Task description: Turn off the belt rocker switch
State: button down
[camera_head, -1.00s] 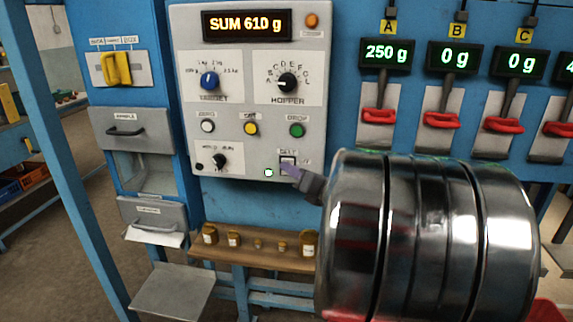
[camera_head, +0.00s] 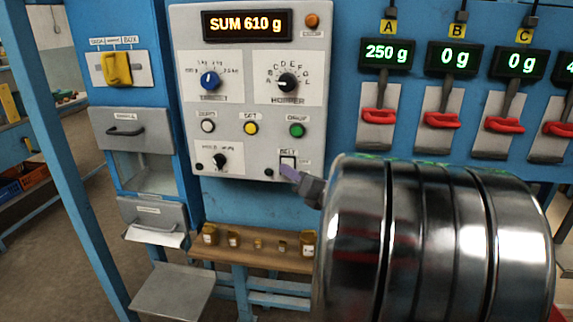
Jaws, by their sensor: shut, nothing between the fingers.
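The belt rocker switch (camera_head: 288,160) is a small dark rocker at the lower right of the grey control panel (camera_head: 183,105), under the "BELT" label. My gripper (camera_head: 288,172) is shut and empty, its purple-grey fingertips at the lower edge of the switch. They hide its lower part; I cannot tell whether they touch it. The small lamp (camera_head: 269,172) left of the switch is dark.
The panel display (camera_head: 247,24) reads SUM 610 g. Knobs and coloured buttons sit above the switch. A shelf with several small brass weights (camera_head: 258,243) is below. Red levers (camera_head: 379,122) hang at right. My large metal arm link covers the lower right.

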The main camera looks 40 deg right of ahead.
jog(key=s+a, duration=0.3)
jog(key=a, duration=0.1)
jog(key=shift+f, duration=0.35)
dwell(0.4)
dwell(0.4)
jog(key=s+a+f+n+g+y, duration=0.1)
jog(key=a+f+n+g+y, duration=0.2)
jog(key=a+n, duration=0.85)
jog(key=a+f+n+g+y, duration=0.2)
jog(key=a+n+g+y, duration=0.45)
jog(key=a, duration=0.85)
jog(key=s+a+f+n+g+h, duration=0.1)
jog(key=s+n, duration=0.5)
jog(key=n, duration=0.7)
jog(key=s+a+f+n+g+h, duration=0.1)
jog(key=s+n+h, duration=0.5)
jog(key=n, duration=0.7)
jog(key=s+a+f, duration=0.1)
jog(key=a, duration=0.1)
jog(key=shift+a+f, duration=0.2)
jog(key=shift+a, duration=0.15)
